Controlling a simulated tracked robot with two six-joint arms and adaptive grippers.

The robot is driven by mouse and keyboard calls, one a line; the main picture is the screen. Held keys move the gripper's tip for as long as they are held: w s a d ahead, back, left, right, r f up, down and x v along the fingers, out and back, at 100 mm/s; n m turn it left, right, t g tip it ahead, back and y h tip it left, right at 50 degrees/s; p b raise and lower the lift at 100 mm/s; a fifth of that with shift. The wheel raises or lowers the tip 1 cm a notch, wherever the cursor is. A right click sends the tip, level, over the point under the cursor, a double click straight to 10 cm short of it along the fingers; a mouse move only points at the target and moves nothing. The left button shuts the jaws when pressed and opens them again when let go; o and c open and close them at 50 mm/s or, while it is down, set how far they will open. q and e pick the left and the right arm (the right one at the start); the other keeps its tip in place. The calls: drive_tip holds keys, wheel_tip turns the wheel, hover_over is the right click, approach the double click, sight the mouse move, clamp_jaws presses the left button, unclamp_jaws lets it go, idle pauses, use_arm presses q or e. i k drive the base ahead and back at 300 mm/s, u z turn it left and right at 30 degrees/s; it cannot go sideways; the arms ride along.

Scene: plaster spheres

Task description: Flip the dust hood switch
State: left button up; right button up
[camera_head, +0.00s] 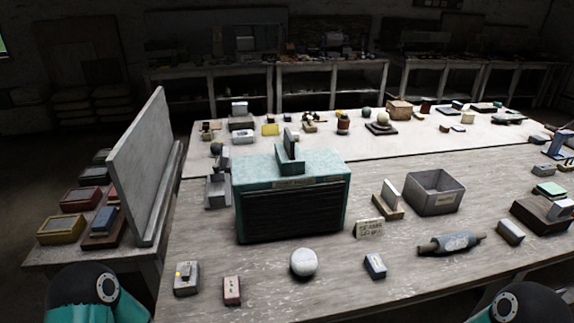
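A teal box with a dark slatted front (293,210), which looks like the dust hood, stands on the near table. A small grey box with a raised piece and a small yellow spot (186,278) sits at the table's near left corner and looks like a switch. Its on or off position is too small to tell. A small reddish block (232,290) lies just right of it. Teal and black parts of my arms show at the bottom left and bottom right corners. Neither gripper's fingers are in view.
A grey rolling-pin-shaped tool (451,243), an open grey bin (434,192) and a small sign (369,228) are to the right. A tall grey panel (141,167) stands at left.

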sight(185, 273)
drive_tip(key=u, duration=0.4)
drive_tip(key=k, duration=0.85)
drive_tip(key=z, duration=0.35)
